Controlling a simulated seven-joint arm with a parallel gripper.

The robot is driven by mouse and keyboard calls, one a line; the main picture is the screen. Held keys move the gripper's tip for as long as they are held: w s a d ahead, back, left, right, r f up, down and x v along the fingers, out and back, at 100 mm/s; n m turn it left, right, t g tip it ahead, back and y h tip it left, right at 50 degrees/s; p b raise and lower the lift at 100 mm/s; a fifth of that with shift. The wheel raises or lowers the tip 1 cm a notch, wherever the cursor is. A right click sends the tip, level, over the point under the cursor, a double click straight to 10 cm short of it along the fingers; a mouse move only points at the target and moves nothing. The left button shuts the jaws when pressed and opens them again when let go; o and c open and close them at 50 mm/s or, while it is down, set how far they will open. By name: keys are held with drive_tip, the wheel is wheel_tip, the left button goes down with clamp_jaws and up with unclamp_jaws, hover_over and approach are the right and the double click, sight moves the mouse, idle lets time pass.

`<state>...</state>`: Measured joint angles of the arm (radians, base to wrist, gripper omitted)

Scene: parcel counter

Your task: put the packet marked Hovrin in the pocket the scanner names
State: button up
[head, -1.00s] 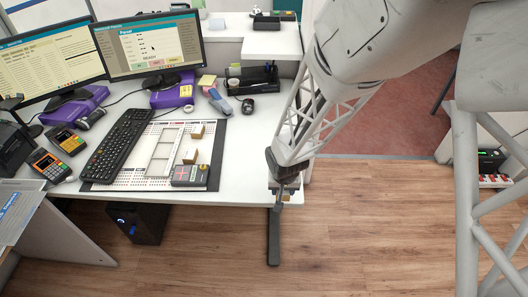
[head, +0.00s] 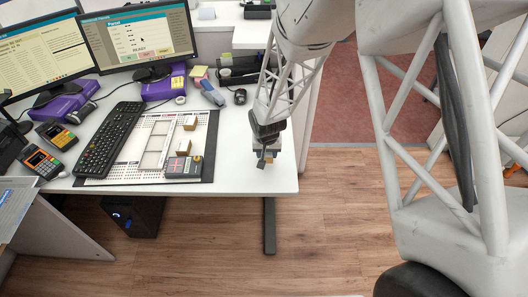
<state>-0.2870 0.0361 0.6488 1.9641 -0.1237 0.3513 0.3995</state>
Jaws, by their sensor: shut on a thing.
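My gripper (head: 266,156) points down over the right end of the white counter, right of the dark mat. It is shut on a small greyish thing, mostly hidden by the fingers; I cannot read any marking on it. The name Hovrin is not legible anywhere.
A black keyboard (head: 108,140) lies left of the mat. The right monitor (head: 138,38) reads "Parcel" and "READY". The counter's right end (head: 243,177) is mostly bare.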

drive_tip(key=shift+w+a+f, duration=0.1)
drive_tip(key=shift+w+a, duration=0.15)
drive_tip(key=shift+w, duration=0.65)
drive_tip(key=shift+w+a+f, duration=0.1)
drive_tip(key=shift+w+a, duration=0.15)
drive_tip(key=shift+w, duration=0.6)
drive_tip(key=shift+f, duration=1.7)
drive_tip(key=shift+f, duration=0.1)
drive_tip(key=o, duration=1)
drive_tip(key=shift+c, duration=0.2)
